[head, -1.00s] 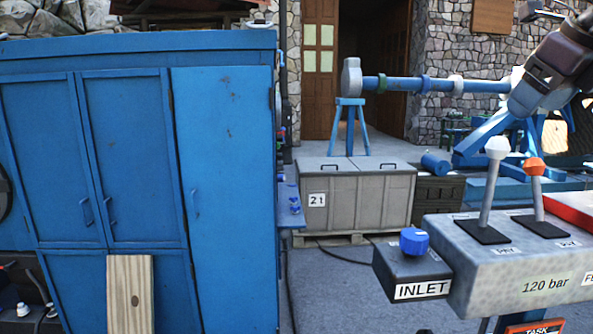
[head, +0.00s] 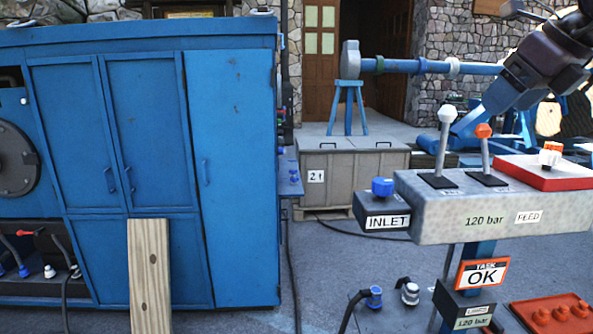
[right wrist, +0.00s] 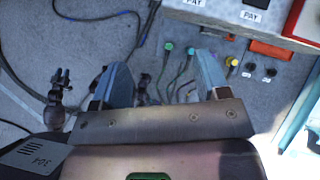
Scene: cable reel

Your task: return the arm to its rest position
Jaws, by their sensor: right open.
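My right gripper (head: 503,98) shows at the upper right of the head view, at the end of my dark arm. In that view it appears above the levers of the grey control console (head: 450,222), apart from them. In the right wrist view the gripper (right wrist: 164,82) has its two blue-grey fingers spread, with nothing between them. The floor, hoses and coloured fittings show beyond the fingers. My left gripper is in neither view.
The console carries a white-topped lever (head: 446,115), an orange-topped lever (head: 484,131) and a blue INLET knob (head: 382,187). A blue cabinet (head: 235,160) fills the left. Open floor lies between cabinet and console.

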